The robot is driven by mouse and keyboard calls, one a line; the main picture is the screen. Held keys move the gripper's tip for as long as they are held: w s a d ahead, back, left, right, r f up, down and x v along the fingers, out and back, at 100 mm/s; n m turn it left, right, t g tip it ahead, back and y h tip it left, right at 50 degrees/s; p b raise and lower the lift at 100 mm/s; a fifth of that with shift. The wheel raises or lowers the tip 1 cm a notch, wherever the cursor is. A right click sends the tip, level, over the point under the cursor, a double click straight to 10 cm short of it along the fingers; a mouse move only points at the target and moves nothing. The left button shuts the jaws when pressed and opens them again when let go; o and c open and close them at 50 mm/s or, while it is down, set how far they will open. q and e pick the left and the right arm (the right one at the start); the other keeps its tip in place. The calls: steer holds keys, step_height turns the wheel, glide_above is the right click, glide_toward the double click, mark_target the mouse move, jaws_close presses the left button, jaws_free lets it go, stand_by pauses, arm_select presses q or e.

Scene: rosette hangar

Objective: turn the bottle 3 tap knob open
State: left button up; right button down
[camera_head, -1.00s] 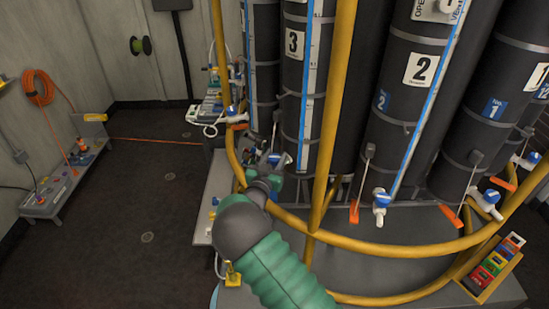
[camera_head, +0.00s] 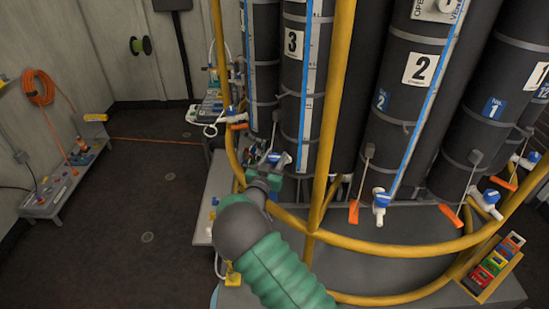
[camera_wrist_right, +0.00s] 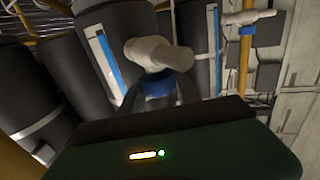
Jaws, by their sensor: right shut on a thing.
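Bottle 3 (camera_head: 293,75) is a tall dark cylinder with a white "3" label and a blue-and-white strip, behind the yellow rail. Its tap, with a blue knob (camera_head: 286,157), sits low on its front and is partly hidden by my right gripper (camera_head: 272,162). In the right wrist view the white tap body (camera_wrist_right: 158,54) stands above the blue knob (camera_wrist_right: 158,87). My right gripper (camera_wrist_right: 162,94) is shut on that knob, one dark finger on each side. My left gripper is not in view.
The yellow rail (camera_head: 333,100) curves in front of the bottles, with a post just right of my gripper. A low bench (camera_head: 65,190) stands at left; the floor between is clear.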

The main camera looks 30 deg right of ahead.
steer(key=shift+f, duration=0.15)
steer(key=c, duration=0.9)
jaws_free()
steer(key=shift+o, duration=0.2)
